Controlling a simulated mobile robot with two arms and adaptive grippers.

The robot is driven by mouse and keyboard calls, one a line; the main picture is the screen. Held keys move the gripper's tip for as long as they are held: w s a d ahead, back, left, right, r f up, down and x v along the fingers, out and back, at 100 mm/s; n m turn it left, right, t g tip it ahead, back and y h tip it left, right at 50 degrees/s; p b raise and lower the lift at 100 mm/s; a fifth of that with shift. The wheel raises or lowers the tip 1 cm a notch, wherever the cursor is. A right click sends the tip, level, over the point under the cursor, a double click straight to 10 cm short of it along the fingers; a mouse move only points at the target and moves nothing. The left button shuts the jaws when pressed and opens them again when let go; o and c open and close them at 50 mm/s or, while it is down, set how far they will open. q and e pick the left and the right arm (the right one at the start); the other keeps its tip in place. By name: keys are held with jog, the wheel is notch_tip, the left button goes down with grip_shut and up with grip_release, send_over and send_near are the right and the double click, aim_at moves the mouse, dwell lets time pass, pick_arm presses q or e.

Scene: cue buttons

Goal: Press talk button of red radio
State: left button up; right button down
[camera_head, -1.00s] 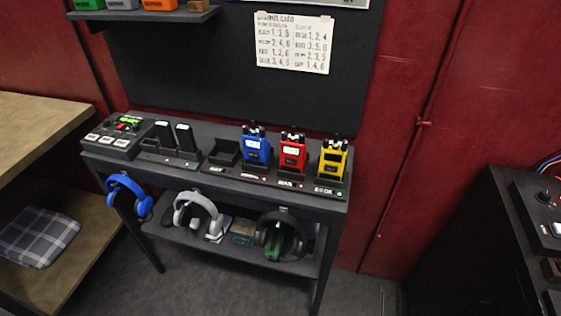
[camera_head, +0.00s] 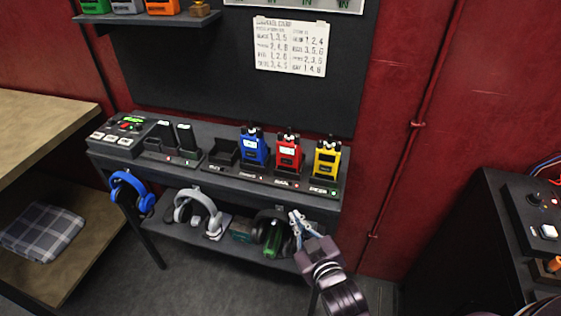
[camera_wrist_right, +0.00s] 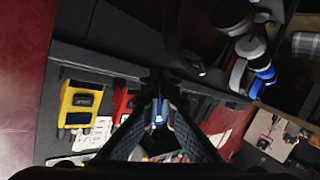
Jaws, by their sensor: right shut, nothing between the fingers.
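The red radio (camera_head: 288,153) stands upright in a charging dock on the grey table, between the blue radio (camera_head: 253,149) and the yellow radio (camera_head: 327,158). Its talk button is too small to make out. My right gripper (camera_head: 296,215) is shut and empty, in front of the table's front edge and below the red radio, apart from it. In the right wrist view the red radio (camera_wrist_right: 122,104) is partly hidden by the finger, and the yellow radio (camera_wrist_right: 80,104) shows to its left. My left gripper is not in view.
A control box (camera_head: 122,135) stands at the table's left end. A dark cabinet (camera_head: 490,230) is at right. An empty dock slot (camera_head: 222,153) sits left of the blue radio.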

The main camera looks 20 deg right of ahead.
aim_at(287, 161)
jog(key=w+a+r+n+t+y, duration=0.2)
jog(key=a+r+t, duration=0.3)
jog(key=r, duration=0.3)
jog(key=shift+w+a+r+n+t+y, duration=0.15)
jog(key=shift+w+a+n+t+y, duration=0.1)
jog(key=shift+n+t+y, duration=0.3)
jog(key=shift+w+d, duration=0.1)
jog(key=w+d, duration=0.1)
jog(key=w, duration=0.1)
jog(key=w+d+b, duration=0.1)
jog(key=w, duration=0.1)
jog(key=w+d, duration=0.2)
jog(key=shift+d+b, duration=0.1)
jog(key=shift+b, duration=0.25)
jog(key=shift+w+d, duration=0.45)
jog(key=shift+w, duration=0.05)
jog(key=shift+w, duration=0.1)
dwell(0.5)
jog(key=shift+w+d, duration=0.2)
jog(key=shift+w, duration=0.05)
